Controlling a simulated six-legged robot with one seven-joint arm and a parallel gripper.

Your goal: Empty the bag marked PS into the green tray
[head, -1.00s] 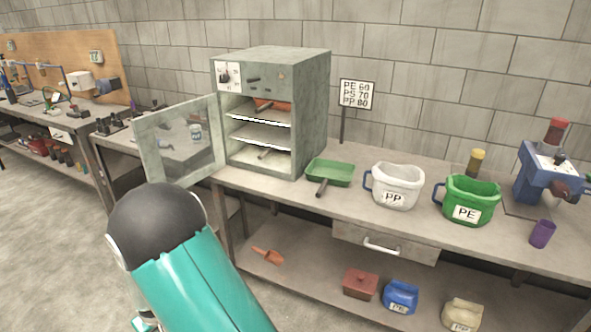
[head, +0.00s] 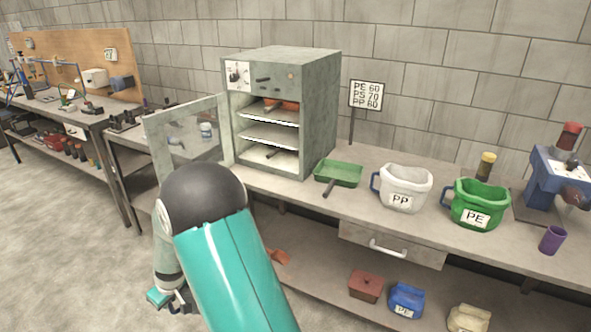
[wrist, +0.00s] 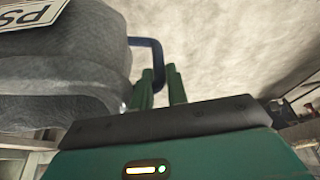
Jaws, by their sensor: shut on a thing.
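The grey bag marked PS (wrist: 70,75) fills the left of the wrist view, its label turned nearly upside down there. Its dark blue handle (wrist: 157,60) reaches between the green fingers of my gripper (wrist: 162,85), which is shut on it. In the head view my wrist hangs low at the lower left, in front of the bench; my arm hides the bag there. The green tray (head: 348,180), with a dark handle, sits on the bench right of the oven, well above and right of my wrist. It looks empty.
The grey oven (head: 300,80) stands open, its glass door (head: 185,135) swung left near my arm. White PP bag (head: 405,185) and green PE bag (head: 478,195) stand right of the tray. A sign (head: 366,95) stands behind. Several containers sit on the lower shelf (head: 335,270).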

